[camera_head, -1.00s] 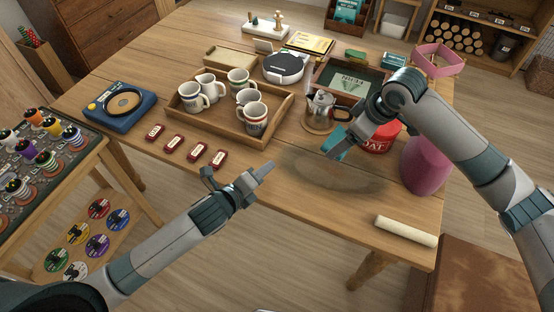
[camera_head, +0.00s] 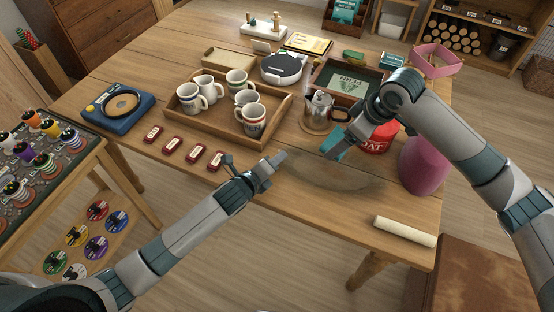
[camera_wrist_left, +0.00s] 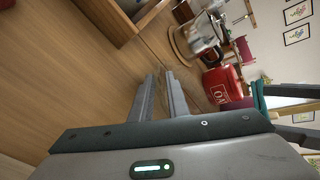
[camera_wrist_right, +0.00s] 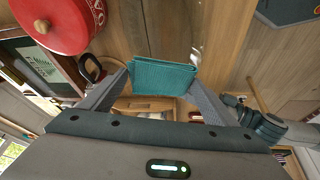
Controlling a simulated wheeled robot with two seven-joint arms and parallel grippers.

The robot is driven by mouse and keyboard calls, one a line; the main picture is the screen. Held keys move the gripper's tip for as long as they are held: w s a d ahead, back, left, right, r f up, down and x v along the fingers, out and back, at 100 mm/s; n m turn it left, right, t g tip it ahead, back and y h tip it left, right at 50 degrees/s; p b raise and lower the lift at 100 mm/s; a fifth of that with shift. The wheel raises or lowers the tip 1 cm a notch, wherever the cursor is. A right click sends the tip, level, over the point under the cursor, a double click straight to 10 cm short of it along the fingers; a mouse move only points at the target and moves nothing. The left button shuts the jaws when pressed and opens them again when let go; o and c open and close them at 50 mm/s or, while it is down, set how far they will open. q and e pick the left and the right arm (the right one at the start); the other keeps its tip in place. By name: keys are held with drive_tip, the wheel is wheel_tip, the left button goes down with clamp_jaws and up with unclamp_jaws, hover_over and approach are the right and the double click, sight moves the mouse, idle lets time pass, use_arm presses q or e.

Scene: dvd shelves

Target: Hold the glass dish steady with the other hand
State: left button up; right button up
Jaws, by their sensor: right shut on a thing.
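The glass dish (camera_head: 345,178) is a wide, see-through shape near the table's front edge in the head view; its outline is faint. My left gripper (camera_head: 279,158) is at the dish's left side, its fingers pointing towards it; I cannot tell whether they touch. In the left wrist view its two fingers (camera_wrist_left: 162,88) stand a narrow gap apart with nothing visible between them. My right gripper (camera_head: 340,146) is above the dish's far side, shut on a folded teal cloth (camera_head: 331,147). The cloth also shows between the fingers in the right wrist view (camera_wrist_right: 160,77).
A wooden tray (camera_head: 211,127) with several mugs stands behind my left gripper. A metal-and-glass pot (camera_head: 320,108), red tin (camera_head: 377,144) and pink vase (camera_head: 424,165) stand close around my right gripper. A cream roll (camera_head: 405,231) lies at the front right. Small red boxes (camera_head: 172,145) line the front left.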

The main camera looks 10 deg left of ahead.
idle(2.3)
drive_tip(key=shift+w+a+f+m, duration=0.1)
drive_tip(key=shift+a+f+m, duration=0.2)
drive_tip(key=shift+a, duration=0.05)
drive_tip(key=w+a+f+m+t+h, duration=0.1)
drive_tip(key=a+f+m+t+h, duration=0.1)
drive_tip(key=m, duration=0.6)
drive_tip(key=shift+a+f+h, duration=0.5)
drive_tip(key=shift+a+f, duration=0.5)
drive_tip(key=shift+a, duration=0.6)
drive_tip(key=shift+f, duration=0.1)
